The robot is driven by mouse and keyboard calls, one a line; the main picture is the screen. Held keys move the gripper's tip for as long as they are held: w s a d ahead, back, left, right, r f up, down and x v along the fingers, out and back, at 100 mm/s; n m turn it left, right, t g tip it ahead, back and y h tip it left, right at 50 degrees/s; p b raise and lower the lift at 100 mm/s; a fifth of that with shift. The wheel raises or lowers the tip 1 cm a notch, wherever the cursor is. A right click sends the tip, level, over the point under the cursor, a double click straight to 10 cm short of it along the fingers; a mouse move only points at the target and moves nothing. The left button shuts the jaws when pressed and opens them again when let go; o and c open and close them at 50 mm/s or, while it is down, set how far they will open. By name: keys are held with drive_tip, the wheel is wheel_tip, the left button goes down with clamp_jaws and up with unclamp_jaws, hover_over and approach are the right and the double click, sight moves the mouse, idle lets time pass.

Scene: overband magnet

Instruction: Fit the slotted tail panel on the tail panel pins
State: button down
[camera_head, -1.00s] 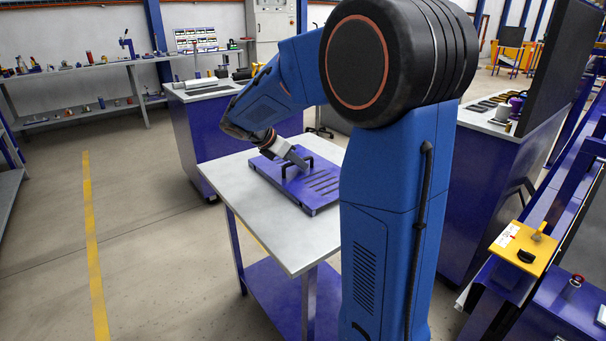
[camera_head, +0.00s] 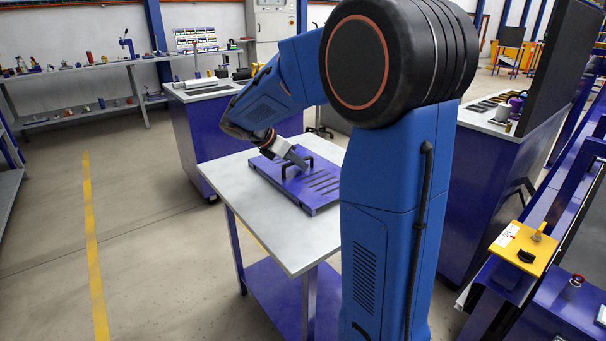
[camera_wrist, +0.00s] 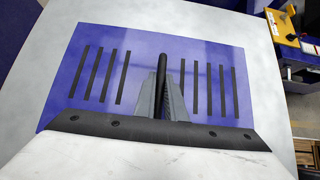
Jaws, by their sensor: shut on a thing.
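The slotted tail panel (camera_head: 318,194) is a flat purple plate with several dark slots and a black bar handle (camera_head: 303,160). It lies on the grey-topped table (camera_head: 262,224). My gripper (camera_head: 303,163) is shut on the handle at the middle of the panel. In the wrist view, the fingers of my gripper (camera_wrist: 160,98) close on the handle (camera_wrist: 161,72), with slots on both sides of it on the panel (camera_wrist: 145,45). I cannot make out the tail panel pins in these views.
A purple cabinet with a grey top (camera_head: 196,95) stands behind the table. Another cabinet (camera_head: 487,115) with small parts stands at the right. A yellow plate (camera_head: 523,248) sits on purple machinery at the lower right. The floor at the left is clear, with a yellow line (camera_head: 94,245).

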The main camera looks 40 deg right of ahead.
drive_tip(key=shift+r, duration=2.75)
